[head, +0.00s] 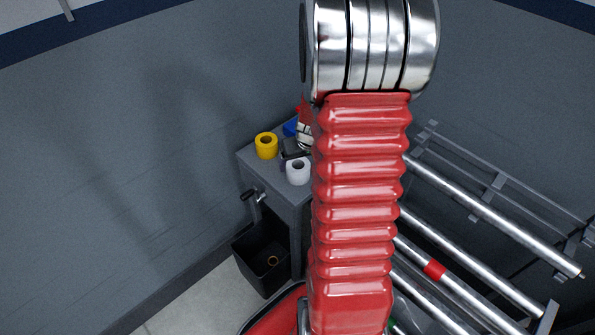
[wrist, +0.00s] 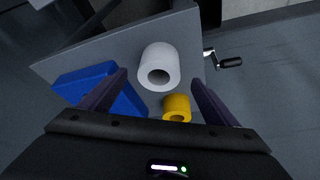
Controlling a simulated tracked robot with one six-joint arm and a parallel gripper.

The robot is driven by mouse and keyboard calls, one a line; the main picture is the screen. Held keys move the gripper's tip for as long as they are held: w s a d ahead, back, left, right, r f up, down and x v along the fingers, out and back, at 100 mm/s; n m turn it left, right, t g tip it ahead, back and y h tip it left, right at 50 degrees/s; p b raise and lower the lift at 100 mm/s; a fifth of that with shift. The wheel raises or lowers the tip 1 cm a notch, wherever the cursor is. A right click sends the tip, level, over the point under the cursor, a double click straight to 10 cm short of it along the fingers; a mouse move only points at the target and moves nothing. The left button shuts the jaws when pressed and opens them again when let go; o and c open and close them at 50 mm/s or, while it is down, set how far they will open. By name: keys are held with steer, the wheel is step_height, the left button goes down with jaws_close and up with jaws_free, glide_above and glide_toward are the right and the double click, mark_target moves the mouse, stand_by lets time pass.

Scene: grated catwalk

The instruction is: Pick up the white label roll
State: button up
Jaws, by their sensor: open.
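The white label roll (head: 298,172) stands on the grey cabinet top (head: 246,157) near its front edge. In the wrist view the white roll (wrist: 160,56) lies between and beyond the fingertips, with its hollow core facing the camera. My gripper (wrist: 158,78) is open, with one dark finger on each side and nothing between the pads that I can see held. I cannot tell whether a finger touches the roll.
A yellow roll (head: 266,146) stands close by; it also shows in the wrist view (wrist: 177,106). A blue object (wrist: 98,88) lies near the left finger. A crank handle (head: 254,195) sticks out of the cabinet's side. A black bin (head: 262,262) stands below. Metal rails (head: 490,215) run at right.

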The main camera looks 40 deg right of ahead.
mark_target(298, 168)
steer(key=shift+x, duration=1.1)
steer(key=shift+f, duration=0.1)
steer(key=shift+x, duration=2.5)
steer(key=shift+c, duration=0.5)
steer(key=shift+d, duration=0.1)
steer(key=c, duration=1.1)
steer(key=shift+c, duration=0.2)
step_height(298, 168, up, 10)
steer(key=shift+w+d, duration=0.1)
